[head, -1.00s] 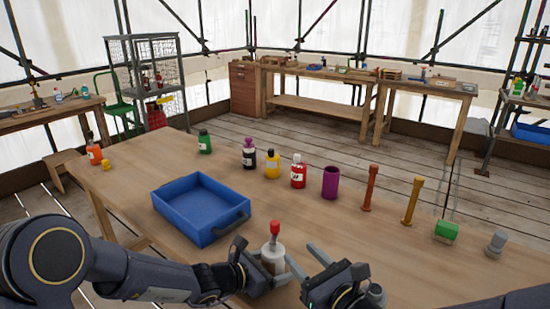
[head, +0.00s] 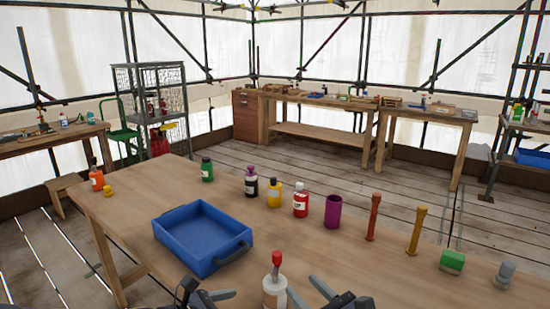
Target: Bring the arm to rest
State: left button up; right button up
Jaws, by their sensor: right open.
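A white bottle with a red top (head: 274,291) stands upright at the near edge of the table (head: 150,246). My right gripper (head: 318,292) is open just to the right of the bottle, at the bottom of the head view. My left gripper (head: 212,296) is to the left of the bottle, low in the picture. Its fingers are only partly in view, and whether they touch the bottle cannot be told. Most of both arms is out of the picture.
A blue tray (head: 190,262) stands left of the bottle. Behind are green (head: 207,172), dark (head: 251,184), yellow (head: 273,197) and red (head: 300,203) bottles, a purple cup (head: 333,211), red (head: 372,218) and yellow (head: 416,230) posts, a green block (head: 452,261) and a grey piece (head: 504,274).

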pick_arm(q)
jog(key=s+a+r+m+g+p, duration=0.2)
jog(key=s+r+m+p, duration=0.2)
jog(key=s+r+m, duration=0.55)
pick_arm(e)
jog(key=s+a+r+n+g+y, duration=0.3)
jog(key=s+r+n+g+y, duration=0.4)
jog(key=s+r+n, duration=0.55)
jog(key=s+d+f+n+g+h+p, duration=0.35)
jog(key=s+n, duration=0.25)
jog(key=n, duration=0.4)
pick_arm(q)
jog(key=s+a+r+m+y+p, duration=0.2)
jog(key=s+a+m+y, duration=0.4)
jog(key=s+a+m, duration=0.4)
jog(key=s+m, duration=0.3)
jog(key=m, duration=0.1)
jog(key=shift+s+r+m+g+y, duration=0.15)
jog(key=shift+s+m+g+y, duration=0.15)
jog(key=shift+m+g, duration=0.1)
pick_arm(e)
jog(key=s+d+f+n+h, duration=0.1)
jog(key=d+f+n+h, duration=0.1)
jog(key=d+h, duration=0.2)
jog(key=s+d+f+n+h, duration=0.2)
jog(key=d+h, duration=0.3)
jog(key=d, duration=0.4)
jog(key=shift+s+d+n+t, duration=0.25)
jog(key=shift+d+n+t, duration=0.15)
jog(key=shift+n, duration=0.25)
